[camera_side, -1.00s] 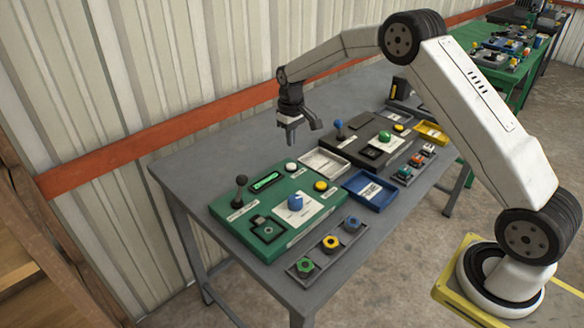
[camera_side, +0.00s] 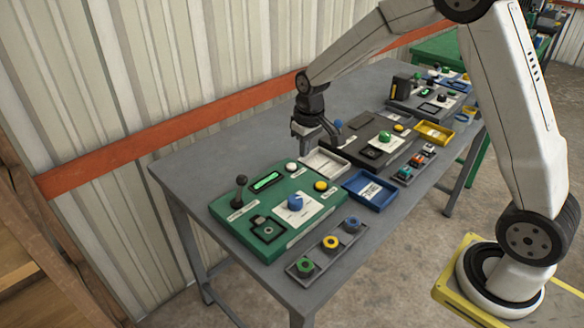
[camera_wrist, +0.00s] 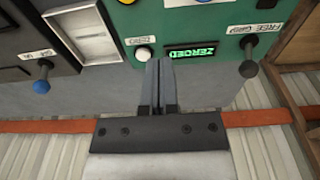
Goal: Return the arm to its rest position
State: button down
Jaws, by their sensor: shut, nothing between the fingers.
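My gripper (camera_side: 316,140) hangs from the bent arm above the back part of the grey table, between the green panel and the dark panel. In the wrist view its two fingers (camera_wrist: 158,68) lie side by side, shut with nothing between them. The green panel (camera_side: 233,214) carries a lit display (camera_side: 267,182) that reads ZEROED in the wrist view, a white button (camera_wrist: 143,54), a black lever (camera_wrist: 248,68) and a blue knob (camera_side: 295,203). The fingertips appear between the white button and the display in the wrist view; their height above the panel cannot be told.
A dark panel (camera_side: 358,158) with a blue-topped lever (camera_wrist: 41,86) stands beside the green one. White (camera_side: 322,167), blue (camera_side: 373,201) and yellow (camera_side: 432,137) trays lie near. A tray of coloured nuts (camera_side: 298,271) is in front. The corrugated wall (camera_side: 110,70) rises behind the table.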

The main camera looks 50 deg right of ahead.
jog(key=s+a, duration=0.2)
jog(key=s, duration=0.7)
jog(key=s+a+t, duration=0.1)
jog(key=s+a, duration=0.1)
jog(key=s, duration=0.8)
jog(key=shift+a+t, duration=0.2)
jog(key=shift+t, duration=0.1)
jog(key=shift+f, duration=0.1)
